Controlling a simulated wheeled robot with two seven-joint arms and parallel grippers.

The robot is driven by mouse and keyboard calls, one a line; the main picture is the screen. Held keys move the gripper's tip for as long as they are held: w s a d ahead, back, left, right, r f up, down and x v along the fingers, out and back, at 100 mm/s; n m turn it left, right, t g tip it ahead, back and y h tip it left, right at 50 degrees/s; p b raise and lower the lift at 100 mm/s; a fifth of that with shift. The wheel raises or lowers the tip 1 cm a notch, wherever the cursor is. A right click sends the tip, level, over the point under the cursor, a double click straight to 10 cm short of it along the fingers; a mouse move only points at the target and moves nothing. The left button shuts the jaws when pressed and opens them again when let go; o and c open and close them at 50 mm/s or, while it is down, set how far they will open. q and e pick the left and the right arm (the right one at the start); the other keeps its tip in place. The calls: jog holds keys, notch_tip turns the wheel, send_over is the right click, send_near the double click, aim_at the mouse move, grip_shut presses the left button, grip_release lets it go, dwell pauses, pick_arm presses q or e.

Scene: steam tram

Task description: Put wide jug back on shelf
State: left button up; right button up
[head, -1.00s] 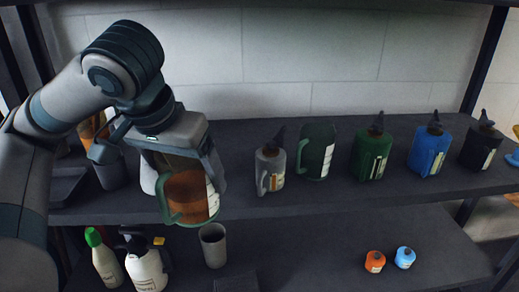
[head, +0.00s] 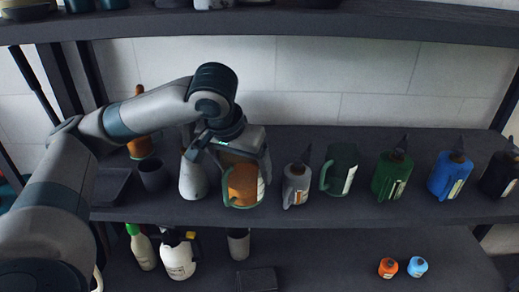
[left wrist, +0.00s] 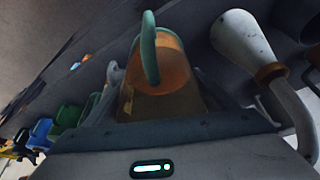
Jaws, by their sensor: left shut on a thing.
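The wide jug is the amber-brown one with a green rim and handle (head: 243,186); it also shows in the left wrist view (left wrist: 165,85), its green handle towards the camera. My left gripper (head: 240,160) is shut on it from above, partly hiding its upper part. The jug is upright, at the front part of the middle shelf (head: 330,211), between a white bottle and a grey jug. I cannot tell whether its base touches the shelf. My right gripper is not in view.
A white bottle (head: 192,178) stands close on the left and a grey jug (head: 296,185) close on the right. Green (head: 341,170), dark green (head: 391,176) and blue (head: 450,176) jugs stand further right. An upper shelf (head: 300,22) hangs above. Bottles stand on the lower shelf.

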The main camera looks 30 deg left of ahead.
pick_arm(q)
jog(key=w+a+p, duration=0.1)
jog(key=w+p, duration=0.2)
jog(key=w, duration=0.6)
jog(key=shift+a, duration=0.2)
notch_tip(320, 180, down, 3)
jog(key=shift+r+p, duration=0.2)
jog(key=shift+p, duration=0.95)
jog(key=shift+f, duration=0.5)
jog(key=shift+f, duration=0.15)
